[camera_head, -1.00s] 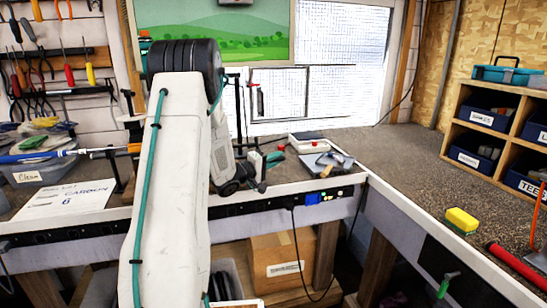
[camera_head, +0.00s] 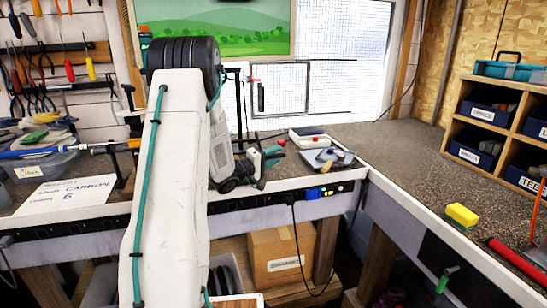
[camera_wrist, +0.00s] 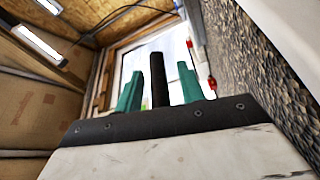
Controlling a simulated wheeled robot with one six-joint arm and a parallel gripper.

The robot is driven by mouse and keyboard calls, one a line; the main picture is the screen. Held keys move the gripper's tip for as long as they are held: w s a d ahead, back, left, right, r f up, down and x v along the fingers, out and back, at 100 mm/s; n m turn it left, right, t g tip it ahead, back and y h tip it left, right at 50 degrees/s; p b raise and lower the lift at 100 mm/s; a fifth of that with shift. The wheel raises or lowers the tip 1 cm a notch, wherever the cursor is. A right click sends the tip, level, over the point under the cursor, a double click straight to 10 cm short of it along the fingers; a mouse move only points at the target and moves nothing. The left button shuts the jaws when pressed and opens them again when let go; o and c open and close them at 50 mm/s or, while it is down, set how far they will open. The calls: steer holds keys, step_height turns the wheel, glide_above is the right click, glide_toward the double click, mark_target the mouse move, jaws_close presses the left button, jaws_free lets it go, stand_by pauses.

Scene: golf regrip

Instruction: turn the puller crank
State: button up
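My gripper (camera_head: 271,157) is low over the bench, its teal fingers pointing right in the head view. In the wrist view, its two teal fingers (camera_wrist: 158,88) stand apart. A dark upright cylinder (camera_wrist: 157,75) shows between them, with a narrow gap on each side; it may be the crank's handle, but I cannot be sure. Whether either finger touches it cannot be told. In the head view my arm hides much of that area, and I cannot clearly pick out the puller crank.
A blue shaft (camera_head: 35,152) lies at left. A yellow sponge (camera_head: 461,216) sits on the right bench, whose middle is clear.

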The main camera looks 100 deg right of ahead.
step_height(320, 180, up, 3)
steer(key=shift+r, duration=0.2)
steer(key=a+r, duration=0.1)
steer(key=a, duration=1.5)
steer(key=shift+s+r, duration=0.3)
